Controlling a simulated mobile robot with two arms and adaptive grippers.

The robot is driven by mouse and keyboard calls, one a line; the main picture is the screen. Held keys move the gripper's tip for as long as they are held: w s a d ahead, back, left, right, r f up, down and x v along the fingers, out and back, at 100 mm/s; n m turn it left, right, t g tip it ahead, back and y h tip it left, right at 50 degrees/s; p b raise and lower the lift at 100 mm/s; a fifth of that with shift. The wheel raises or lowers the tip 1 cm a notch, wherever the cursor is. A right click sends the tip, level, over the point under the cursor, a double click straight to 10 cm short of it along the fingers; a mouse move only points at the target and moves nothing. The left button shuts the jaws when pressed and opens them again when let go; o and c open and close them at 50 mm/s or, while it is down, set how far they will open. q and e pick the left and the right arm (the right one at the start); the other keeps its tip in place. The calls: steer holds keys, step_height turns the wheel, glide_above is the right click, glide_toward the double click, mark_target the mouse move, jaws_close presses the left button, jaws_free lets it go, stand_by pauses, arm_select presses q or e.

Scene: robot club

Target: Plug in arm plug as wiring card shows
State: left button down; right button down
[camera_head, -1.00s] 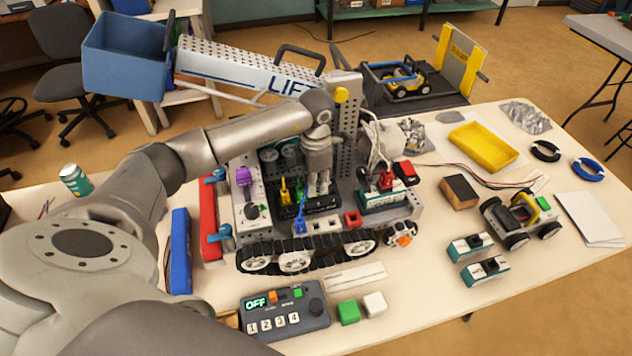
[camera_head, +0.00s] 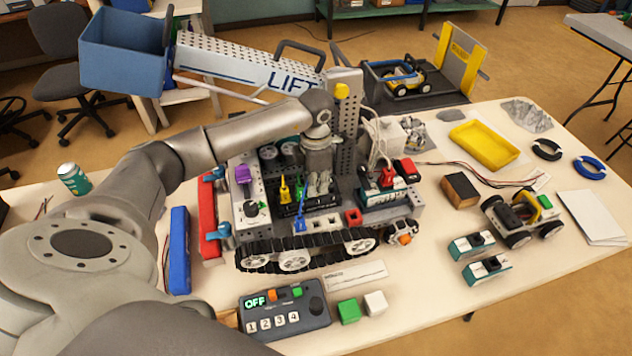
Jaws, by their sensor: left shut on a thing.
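A tracked robot model (camera_head: 262,238) stands mid-table with a lift arm (camera_head: 240,72) reaching left to a blue bucket (camera_head: 122,55). My left gripper (camera_head: 318,186) points down over the model's black socket strip (camera_head: 312,205). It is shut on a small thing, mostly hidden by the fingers. I cannot tell whether that thing touches a socket. A yellow plug (camera_head: 284,191) and a blue plug (camera_head: 300,223) stand left of the gripper. A purple plug (camera_head: 243,175) is farther left, and a red plug (camera_head: 388,178) is on the right module. My right gripper is not in view.
A control box (camera_head: 284,306) reading OFF lies in front, beside green (camera_head: 349,311) and white (camera_head: 375,303) blocks. A small wheeled car (camera_head: 520,216), teal modules (camera_head: 486,268) and a yellow tray (camera_head: 484,145) are right. White cables (camera_head: 378,140) rise behind the gripper's right side.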

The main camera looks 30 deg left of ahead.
arm_select(q)
steer(key=shift+f+b, duration=0.35)
steer(key=shift+b, duration=0.2)
stand_by(1.1)
steer(key=c, duration=1.3)
jaws_free()
steer(key=shift+r+p, duration=1.85)
steer(key=shift+r, duration=1.15)
